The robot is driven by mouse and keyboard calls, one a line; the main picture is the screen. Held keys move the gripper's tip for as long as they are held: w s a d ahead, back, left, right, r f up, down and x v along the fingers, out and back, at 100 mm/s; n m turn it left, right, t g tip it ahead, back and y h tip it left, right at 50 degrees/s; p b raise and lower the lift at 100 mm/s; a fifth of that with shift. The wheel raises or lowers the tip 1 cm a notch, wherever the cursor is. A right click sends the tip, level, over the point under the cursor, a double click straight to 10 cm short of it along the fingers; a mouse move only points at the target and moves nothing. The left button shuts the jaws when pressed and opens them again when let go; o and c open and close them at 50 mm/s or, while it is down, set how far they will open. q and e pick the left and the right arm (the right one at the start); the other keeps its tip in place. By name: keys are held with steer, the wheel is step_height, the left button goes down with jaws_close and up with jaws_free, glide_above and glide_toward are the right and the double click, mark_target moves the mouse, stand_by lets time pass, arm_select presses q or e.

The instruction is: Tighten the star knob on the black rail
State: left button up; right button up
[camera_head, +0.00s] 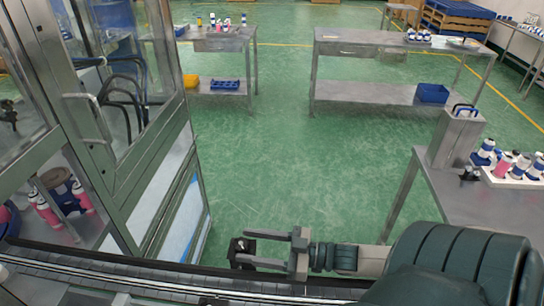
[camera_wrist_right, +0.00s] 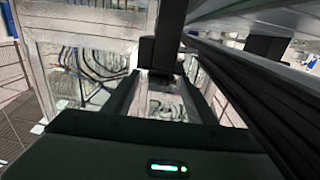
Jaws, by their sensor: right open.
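The star knob (camera_head: 240,246) is a small dark piece at the black rail (camera_head: 150,266), low in the head view. My right gripper (camera_head: 246,247) comes in from the right with its two fingers apart. The knob shows at the fingertips, between or just beyond them; contact cannot be told. In the right wrist view, a dark block (camera_wrist_right: 160,78) lies ahead between the spread fingers of my right gripper (camera_wrist_right: 162,92), and its star shape cannot be made out. A long black beam runs diagonally at right there. My left gripper is not in view.
A glass-and-metal cabinet (camera_head: 128,190) stands close at left, with pink bottles (camera_head: 48,212) behind its glass. A steel table (camera_head: 450,190) at right carries a metal box (camera_head: 455,138) and several small bottles. Green floor (camera_head: 290,170) is clear beyond the rail.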

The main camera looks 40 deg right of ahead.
mark_target(249, 245)
steer(key=shift+b+v, duration=0.65)
steer(key=shift+v, duration=1.75)
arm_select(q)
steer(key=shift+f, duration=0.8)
arm_select(e)
steer(key=shift+s+d, duration=0.1)
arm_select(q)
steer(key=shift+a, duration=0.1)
